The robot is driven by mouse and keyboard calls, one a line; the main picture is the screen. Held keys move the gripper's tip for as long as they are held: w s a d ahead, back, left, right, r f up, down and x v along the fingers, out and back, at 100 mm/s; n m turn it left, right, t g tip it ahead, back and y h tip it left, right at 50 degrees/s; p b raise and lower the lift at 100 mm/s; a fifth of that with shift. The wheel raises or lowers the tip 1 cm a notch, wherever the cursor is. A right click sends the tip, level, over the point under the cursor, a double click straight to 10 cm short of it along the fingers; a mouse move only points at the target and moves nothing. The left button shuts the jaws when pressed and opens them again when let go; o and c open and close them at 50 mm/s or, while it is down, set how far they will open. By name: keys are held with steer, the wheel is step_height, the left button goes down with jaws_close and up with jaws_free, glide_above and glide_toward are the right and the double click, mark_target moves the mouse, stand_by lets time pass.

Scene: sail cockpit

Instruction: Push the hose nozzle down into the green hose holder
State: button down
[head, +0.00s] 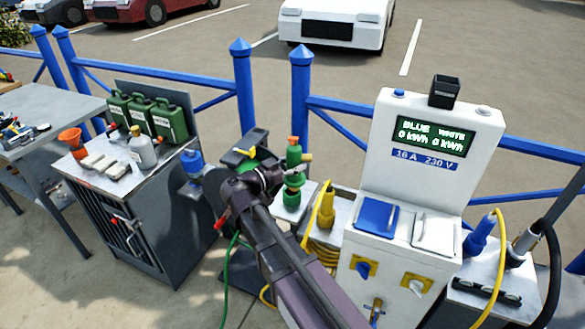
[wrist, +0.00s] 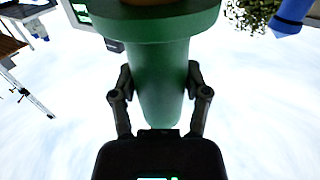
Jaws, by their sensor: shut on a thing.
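How deep the nozzle sits in the holder cannot be told.
A white power pedestal (head: 430,160) stands close on the right, with a yellow coiled cable (head: 322,245) beside it. A dark reel with a green hose (head: 228,265) is behind my arm. A grey cabinet (head: 160,215) with green cans stands left. Blue railings (head: 302,90) run behind.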

steer(key=w+a+f+m+g+b, duration=0.1)
steer(key=w+f+b, duration=0.7)
steer(key=w, duration=0.4)
steer(key=shift+w+a+f+h, duration=0.15)
steer(key=shift+a+f+h, duration=0.25)
steer(key=shift+f, duration=0.25)
steer(key=shift+d, duration=0.1)
steer(key=shift+f+b, duration=0.15)
steer(key=shift+b, duration=0.15)
steer(key=shift+f+b, duration=2.7)
steer(key=shift+f+b, duration=0.6)
steer(key=shift+c, duration=1.8)
jaws_free()
